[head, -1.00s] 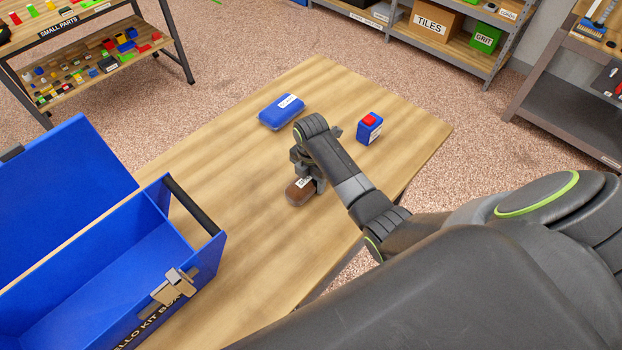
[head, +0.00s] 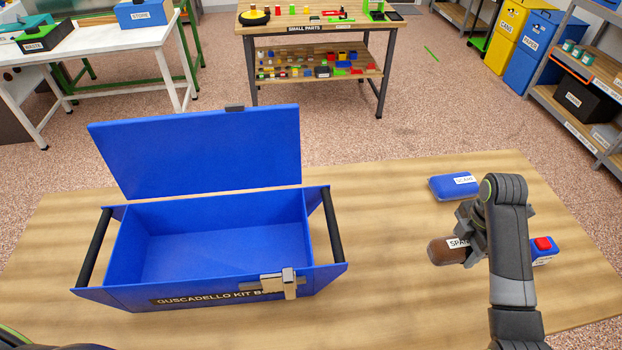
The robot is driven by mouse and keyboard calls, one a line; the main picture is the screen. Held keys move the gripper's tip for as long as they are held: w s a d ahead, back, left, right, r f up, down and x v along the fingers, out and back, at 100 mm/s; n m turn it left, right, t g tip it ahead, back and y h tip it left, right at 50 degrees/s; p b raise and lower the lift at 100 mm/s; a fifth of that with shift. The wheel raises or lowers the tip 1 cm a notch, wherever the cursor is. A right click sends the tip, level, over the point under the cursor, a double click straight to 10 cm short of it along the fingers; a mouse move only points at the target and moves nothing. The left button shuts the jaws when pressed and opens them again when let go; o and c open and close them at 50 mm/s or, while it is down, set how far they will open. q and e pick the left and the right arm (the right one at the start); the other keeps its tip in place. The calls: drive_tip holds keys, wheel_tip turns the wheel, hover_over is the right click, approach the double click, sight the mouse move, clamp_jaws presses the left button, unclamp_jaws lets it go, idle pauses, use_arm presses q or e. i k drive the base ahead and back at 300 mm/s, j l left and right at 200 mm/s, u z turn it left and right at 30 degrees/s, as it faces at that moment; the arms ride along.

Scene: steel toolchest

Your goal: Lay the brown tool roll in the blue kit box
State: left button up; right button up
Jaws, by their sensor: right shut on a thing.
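The brown tool roll (head: 447,252) has a white label and is at the right side of the wooden table. My right gripper (head: 471,238) is shut on it; the fingers hide part of the roll. Whether the roll touches the table I cannot tell. The blue kit box (head: 122,246) stands open at the left of the table, its lid raised at the back. Its visible inside is empty. A black bar handle is at each end and a metal latch is on the front. My left gripper is not in view.
A blue labelled case (head: 441,188) lies behind the right gripper. A small blue box with a red top (head: 543,248) is right of it, partly hidden by my arm. The table (head: 385,290) is clear between the kit box and the roll. A small-parts bench (head: 382,60) stands behind.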

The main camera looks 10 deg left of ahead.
sight(190, 267)
drive_tip(key=k+l+z, duration=0.1)
drive_tip(key=k+z, duration=0.15)
drive_tip(key=k+l+z, duration=0.3)
drive_tip(key=k+j+z, duration=0.15)
drive_tip(key=z, duration=0.3)
drive_tip(key=k+j+z, duration=0.15)
drive_tip(key=z, duration=0.35)
drive_tip(key=k+z, duration=0.2)
drive_tip(key=z, duration=0.25)
drive_tip(key=k+j+u, duration=0.15)
drive_tip(key=k, duration=0.25)
drive_tip(key=k+j+u, duration=0.1)
drive_tip(key=k, duration=0.3)
drive_tip(key=k+u, duration=0.1)
drive_tip(key=u, duration=0.75)
drive_tip(key=k+j+u, duration=0.1)
drive_tip(key=u, duration=0.35)
drive_tip(key=j+u, duration=0.15)
drive_tip(key=u, duration=0.25)
drive_tip(key=k+j+u, duration=0.1)
drive_tip(key=u, duration=0.35)
drive_tip(key=j+u, duration=0.1)
drive_tip(key=u, duration=0.3)
drive_tip(key=i, duration=0.95)
